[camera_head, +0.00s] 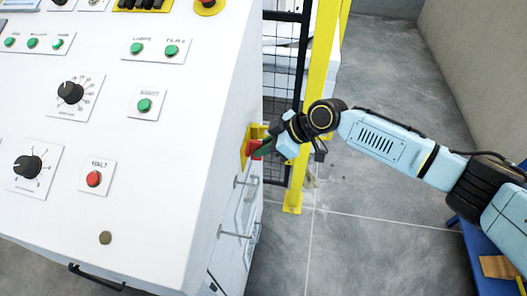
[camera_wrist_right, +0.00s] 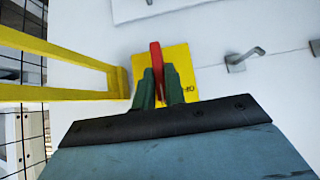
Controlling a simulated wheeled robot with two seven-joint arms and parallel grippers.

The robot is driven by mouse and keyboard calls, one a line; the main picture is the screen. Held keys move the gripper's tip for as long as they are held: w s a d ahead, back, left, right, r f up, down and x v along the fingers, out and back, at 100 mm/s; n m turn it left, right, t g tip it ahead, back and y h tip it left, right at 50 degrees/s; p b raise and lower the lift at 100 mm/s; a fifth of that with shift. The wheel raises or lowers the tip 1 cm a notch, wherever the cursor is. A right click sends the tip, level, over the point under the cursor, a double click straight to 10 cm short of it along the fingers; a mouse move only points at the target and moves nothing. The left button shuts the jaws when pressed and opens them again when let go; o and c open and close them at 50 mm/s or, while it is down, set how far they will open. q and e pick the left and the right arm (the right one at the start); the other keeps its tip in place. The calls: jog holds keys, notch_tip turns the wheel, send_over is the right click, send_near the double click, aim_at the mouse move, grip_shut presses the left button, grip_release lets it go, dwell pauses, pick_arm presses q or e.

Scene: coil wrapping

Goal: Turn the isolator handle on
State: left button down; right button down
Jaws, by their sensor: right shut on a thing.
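The isolator handle (camera_wrist_right: 155,58) is red and sits on a yellow plate (camera_wrist_right: 181,62) on the side of the white control cabinet. In the right wrist view it stands between the green fingertips of my right gripper (camera_wrist_right: 160,84), which is shut on it. In the head view the red handle (camera_head: 254,147) shows in part in front of the yellow plate (camera_head: 248,140), with my right gripper (camera_head: 264,148) at it. The fingers hide the handle's lower part. My left gripper is not in view.
The white cabinet (camera_head: 205,110) carries buttons and knobs on its sloped top. Metal pull handles (camera_head: 236,234) stick out below the yellow plate. A yellow post (camera_head: 318,75) and black mesh fence stand close behind my right gripper. A blue table (camera_head: 482,262) is at lower right.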

dwell(0.4)
jog(key=c, duration=1.5)
grip_release()
jog(key=shift+o, duration=0.2)
jog(key=v, duration=1.3)
jog(key=shift+d+p, duration=0.15)
jog(key=shift+p, duration=0.25)
jog(key=shift+r, duration=0.1)
